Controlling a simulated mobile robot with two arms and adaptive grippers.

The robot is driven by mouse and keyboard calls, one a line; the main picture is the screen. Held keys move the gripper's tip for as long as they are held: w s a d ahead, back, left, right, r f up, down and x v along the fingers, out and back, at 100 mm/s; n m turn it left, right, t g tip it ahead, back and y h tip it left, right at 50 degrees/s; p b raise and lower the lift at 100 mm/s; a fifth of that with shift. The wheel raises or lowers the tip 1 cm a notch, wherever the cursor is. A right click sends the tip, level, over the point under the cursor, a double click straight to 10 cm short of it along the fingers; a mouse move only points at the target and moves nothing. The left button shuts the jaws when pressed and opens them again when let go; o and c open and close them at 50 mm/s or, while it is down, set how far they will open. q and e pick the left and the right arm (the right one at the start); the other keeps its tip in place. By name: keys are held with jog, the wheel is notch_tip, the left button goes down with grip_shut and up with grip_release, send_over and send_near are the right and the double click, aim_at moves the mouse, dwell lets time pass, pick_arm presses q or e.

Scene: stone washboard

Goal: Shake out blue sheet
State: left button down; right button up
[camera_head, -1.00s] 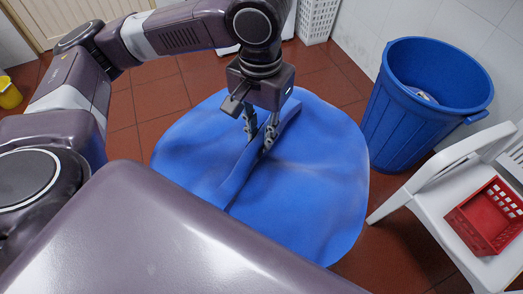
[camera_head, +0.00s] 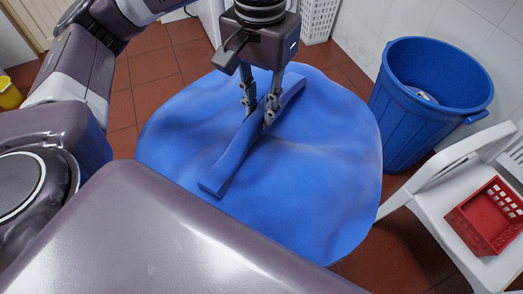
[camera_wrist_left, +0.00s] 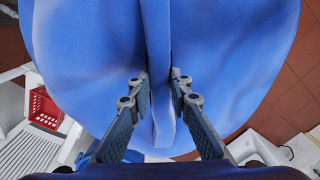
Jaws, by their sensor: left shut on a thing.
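The blue sheet (camera_head: 310,170) is a large rounded cloth with soft waves, spread below my left gripper in the head view. My left gripper (camera_head: 258,118) points down and is shut on a raised fold of the sheet near its middle. The fold stands up as a narrow strip running from upper right to lower left. In the left wrist view the fingers (camera_wrist_left: 153,88) pinch this fold from both sides, and the sheet (camera_wrist_left: 90,60) spreads out to either side. Part of the sheet is hidden behind my own body. My right gripper does not show.
A blue bin (camera_head: 425,100) stands to the right of the sheet. A white chair (camera_head: 450,205) with a red basket (camera_head: 490,217) on it is at the lower right. A white basket (camera_head: 318,18) stands by the wall, and a yellow bucket (camera_head: 8,93) at far left. Red tiles (camera_head: 150,70) show clear.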

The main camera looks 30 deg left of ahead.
pick_arm(q)
notch_tip(320, 180, down, 11)
jog(key=shift+r, duration=0.2)
dwell(0.5)
notch_tip(320, 180, up, 20)
notch_tip(320, 180, down, 20)
notch_tip(320, 180, up, 20)
notch_tip(320, 180, down, 20)
dwell(1.2)
dwell(0.5)
